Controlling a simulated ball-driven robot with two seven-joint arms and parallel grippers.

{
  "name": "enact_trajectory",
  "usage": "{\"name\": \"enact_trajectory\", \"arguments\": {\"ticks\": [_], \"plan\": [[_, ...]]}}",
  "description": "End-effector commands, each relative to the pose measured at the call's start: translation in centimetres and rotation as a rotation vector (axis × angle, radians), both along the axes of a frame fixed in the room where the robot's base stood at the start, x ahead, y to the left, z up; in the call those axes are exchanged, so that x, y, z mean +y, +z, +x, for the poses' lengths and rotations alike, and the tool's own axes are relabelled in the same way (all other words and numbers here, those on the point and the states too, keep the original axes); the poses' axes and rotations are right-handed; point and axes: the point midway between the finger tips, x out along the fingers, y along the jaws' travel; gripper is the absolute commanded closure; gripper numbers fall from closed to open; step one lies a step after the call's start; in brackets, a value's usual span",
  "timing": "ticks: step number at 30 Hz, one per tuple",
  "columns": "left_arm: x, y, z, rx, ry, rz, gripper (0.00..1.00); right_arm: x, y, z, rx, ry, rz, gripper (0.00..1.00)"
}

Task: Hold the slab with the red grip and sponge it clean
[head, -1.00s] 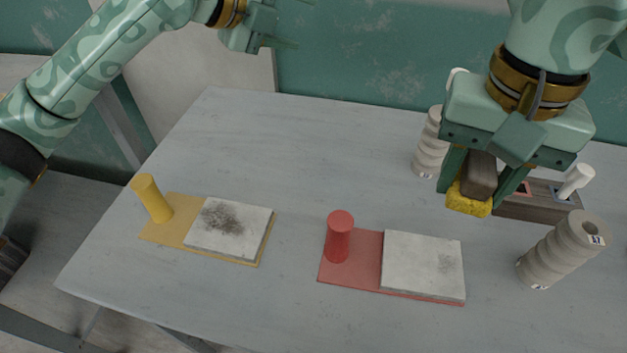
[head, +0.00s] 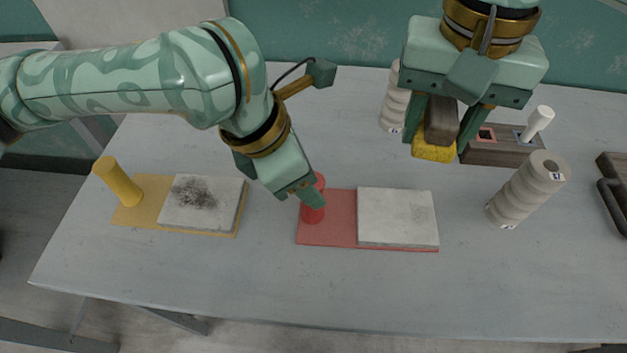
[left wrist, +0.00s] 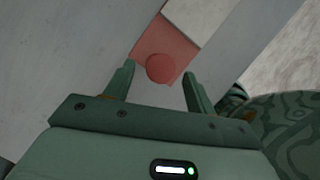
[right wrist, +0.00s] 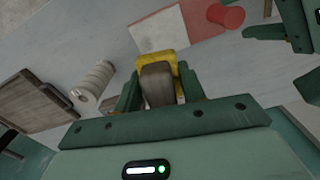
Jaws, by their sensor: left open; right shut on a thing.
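The red grip (head: 313,208) is an upright cylinder on a red board (head: 327,234). A pale slab (head: 398,217) with a faint grey smudge lies on that board's right part. My left gripper (head: 311,194) is open above and around the red grip, partly hiding it. In the left wrist view the grip (left wrist: 161,69) sits between the two spread fingers, seen from above. My right gripper (head: 437,140) is shut on the dark handle (head: 441,122) of a yellow sponge (head: 433,151), held in the air up and right of the slab. The sponge (right wrist: 160,57) also shows in the right wrist view.
A yellow board (head: 139,213) with a yellow grip (head: 118,182) and a heavily smudged slab (head: 202,204) lies at left. Ribbed pale columns (head: 527,190) (head: 394,100) stand at right and behind. A dark holder (head: 503,148) and tray (head: 612,180) lie at right. The front table strip is clear.

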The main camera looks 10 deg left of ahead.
Motion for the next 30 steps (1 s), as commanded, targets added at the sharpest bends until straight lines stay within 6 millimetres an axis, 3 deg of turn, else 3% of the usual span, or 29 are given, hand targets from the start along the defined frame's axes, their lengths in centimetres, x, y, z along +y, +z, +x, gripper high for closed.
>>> {"name": "enact_trajectory", "arguments": {"ticks": [3, 9, 20, 26, 30], "plan": [[-0.8, -2.2, 0.4, 0.005, 0.001, -0.001, 0.44, 0.0, 0.0, 0.0, 0.000, 0.000, 0.000, 0.85], [-1.6, -4.4, 0.9, 0.000, 0.003, -0.002, 0.44, 0.0, 0.0, 0.0, 0.000, 0.000, 0.000, 0.85], [-1.8, -5.0, 1.0, -0.001, 0.003, -0.003, 0.44, 0.0, 0.0, 0.0, 0.000, 0.000, 0.000, 0.85], [-1.8, -4.9, 1.0, -0.001, 0.003, -0.003, 0.97, 0.0, 0.0, 0.0, -0.001, 0.000, 0.000, 0.85], [-1.8, -4.9, 1.0, -0.001, 0.003, -0.003, 1.00, 0.0, 0.0, 0.0, 0.000, 0.000, 0.000, 0.85]]}}
